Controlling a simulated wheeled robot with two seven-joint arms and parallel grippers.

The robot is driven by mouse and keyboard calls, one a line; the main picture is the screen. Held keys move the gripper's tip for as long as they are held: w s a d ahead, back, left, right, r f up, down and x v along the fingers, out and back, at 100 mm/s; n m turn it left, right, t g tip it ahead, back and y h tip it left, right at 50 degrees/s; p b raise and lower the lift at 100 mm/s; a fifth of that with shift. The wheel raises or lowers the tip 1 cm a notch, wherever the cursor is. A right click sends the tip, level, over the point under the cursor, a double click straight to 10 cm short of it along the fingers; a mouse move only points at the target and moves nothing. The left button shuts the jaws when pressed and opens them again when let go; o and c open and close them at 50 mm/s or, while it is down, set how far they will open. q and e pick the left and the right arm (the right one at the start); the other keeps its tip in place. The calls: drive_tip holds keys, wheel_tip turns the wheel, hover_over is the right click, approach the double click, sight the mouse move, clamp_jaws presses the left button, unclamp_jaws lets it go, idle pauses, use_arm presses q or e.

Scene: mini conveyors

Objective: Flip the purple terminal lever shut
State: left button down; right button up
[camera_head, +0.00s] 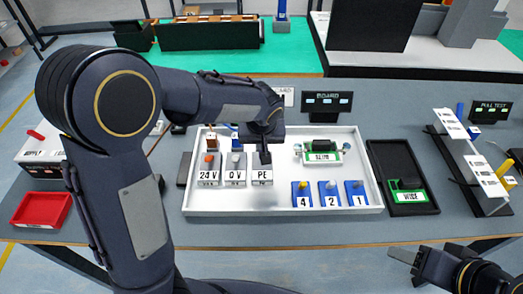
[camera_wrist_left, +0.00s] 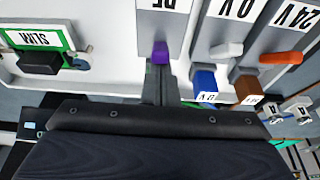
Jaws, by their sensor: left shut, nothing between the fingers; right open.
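The purple lever (camera_wrist_left: 160,50) shows in the left wrist view on the grey PE terminal block (camera_wrist_left: 165,18), right at the tips of my left gripper (camera_wrist_left: 158,72). I cannot tell whether the tips touch it. In the head view the PE block (camera_head: 262,174) stands in the white tray, with my left gripper (camera_head: 265,157) pointing down at its top; the purple lever is hidden there. The left fingers are shut with nothing between them. My right gripper (camera_head: 398,269) is open and empty at the lower right, away from the tray.
Beside PE stand the 0V block (camera_head: 235,175) with a light lever and the 24V block (camera_head: 208,175) with an orange lever. The white tray (camera_head: 330,208) also holds blue numbered blocks (camera_head: 330,195) and a SLIM part (camera_head: 322,156). A black tray (camera_head: 410,208) lies right.

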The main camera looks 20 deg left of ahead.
use_arm(q)
drive_tip(key=s+f+t+b, duration=0.1)
drive_tip(key=b, duration=0.1)
drive_tip(key=shift+d+t+b, duration=0.15)
drive_tip(key=shift+t+b, duration=0.15)
drive_tip(key=shift+b, duration=0.05)
drive_tip(key=shift+r+p, duration=0.4)
drive_tip(key=shift+r, duration=0.05)
drive_tip(key=shift+w, duration=0.1)
use_arm(e)
wheel_tip(320, 180, down, 4)
drive_tip(key=shift+r, duration=0.2)
use_arm(q)
drive_tip(key=shift+s+d+r, duration=0.15)
drive_tip(key=shift+s+r, duration=0.05)
drive_tip(key=shift+s, duration=0.55)
use_arm(e)
drive_tip(key=shift+f, duration=0.2)
